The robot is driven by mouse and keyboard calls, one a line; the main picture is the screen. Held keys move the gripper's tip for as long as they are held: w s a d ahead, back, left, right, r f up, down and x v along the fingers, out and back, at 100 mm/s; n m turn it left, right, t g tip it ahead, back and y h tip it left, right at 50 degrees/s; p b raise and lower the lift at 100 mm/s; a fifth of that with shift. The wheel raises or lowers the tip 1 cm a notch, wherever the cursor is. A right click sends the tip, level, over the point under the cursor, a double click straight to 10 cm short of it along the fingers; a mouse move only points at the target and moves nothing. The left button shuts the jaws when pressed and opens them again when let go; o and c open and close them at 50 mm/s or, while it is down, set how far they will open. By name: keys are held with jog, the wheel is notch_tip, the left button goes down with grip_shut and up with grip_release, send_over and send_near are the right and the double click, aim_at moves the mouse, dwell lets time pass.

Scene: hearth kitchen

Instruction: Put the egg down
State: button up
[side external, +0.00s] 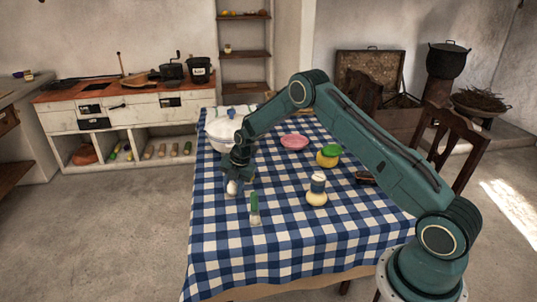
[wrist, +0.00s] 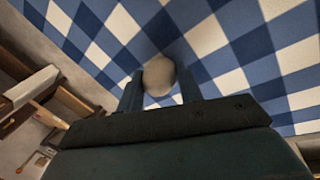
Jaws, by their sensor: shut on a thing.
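The egg (wrist: 159,76) is pale and rounded. In the wrist view it sits between the two fingers of my gripper (wrist: 160,92), which are shut on it. In the side view my gripper (side external: 235,180) points down near the left edge of the table, with the egg (side external: 232,187) at its tips. The checked tablecloth (side external: 260,255) lies below. I cannot tell whether the egg touches the cloth or is slightly above it.
A green-and-white upright item (side external: 254,208) stands close to the right of my gripper. A pink bowl (side external: 294,142), a yellow pot with a green top (side external: 328,156) and a cream jar (side external: 317,192) stand farther right. The front cloth is clear.

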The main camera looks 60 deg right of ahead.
jog(key=shift+f, duration=0.15)
jog(key=o, duration=0.7)
jog(key=shift+v, duration=6.2)
jog(key=shift+a, duration=0.1)
